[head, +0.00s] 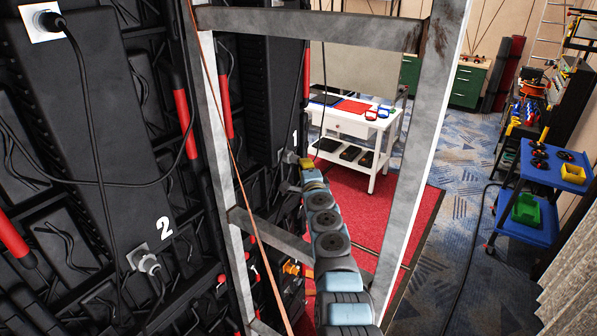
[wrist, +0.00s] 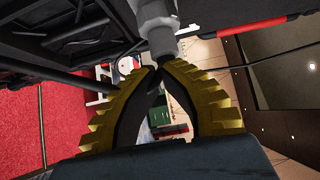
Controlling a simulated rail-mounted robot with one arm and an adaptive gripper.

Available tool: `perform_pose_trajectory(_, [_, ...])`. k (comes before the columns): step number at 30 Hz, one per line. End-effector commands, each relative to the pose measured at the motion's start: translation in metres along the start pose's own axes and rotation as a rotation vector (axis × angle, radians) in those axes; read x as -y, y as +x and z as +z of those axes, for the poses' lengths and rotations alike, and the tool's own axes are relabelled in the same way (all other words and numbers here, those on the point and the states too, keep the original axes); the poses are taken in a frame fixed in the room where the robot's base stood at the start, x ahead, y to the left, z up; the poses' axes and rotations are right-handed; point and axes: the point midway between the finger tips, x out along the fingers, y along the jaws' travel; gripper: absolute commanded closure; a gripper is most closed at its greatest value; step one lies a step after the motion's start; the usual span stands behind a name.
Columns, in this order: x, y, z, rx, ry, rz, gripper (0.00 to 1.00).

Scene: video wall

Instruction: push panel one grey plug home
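Panel one (head: 272,110), marked with a white 1, is a dark panel seen edge-on beyond the metal frame. Its grey plug (head: 291,157) is at the panel face below the number. In the wrist view the grey plug (wrist: 157,22) stands at top centre, its narrow end at my fingertips. My gripper (head: 308,164) is close beside the plug in the head view. In the wrist view its yellow ribbed fingers (wrist: 160,68) come together at the tips, with nothing seen held between them. I cannot tell whether the tips touch the plug or how deep it sits.
A metal frame upright (head: 424,150) and a crossbar (head: 310,27) stand around my arm. Panel two (head: 100,110) is at left, with a grey plug (head: 149,264) and loose black cables. A white workbench (head: 352,125) and a blue cart (head: 553,170) stand beyond, with open floor between.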

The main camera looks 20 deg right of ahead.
Motion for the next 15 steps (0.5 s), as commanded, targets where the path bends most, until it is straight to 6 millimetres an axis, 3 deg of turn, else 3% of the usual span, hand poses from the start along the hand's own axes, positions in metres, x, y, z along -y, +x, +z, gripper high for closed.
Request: perform_pose_trajectory(15, [0.0050, -0.0046, 0.0010, 0.003, 0.001, -0.002, 1.00])
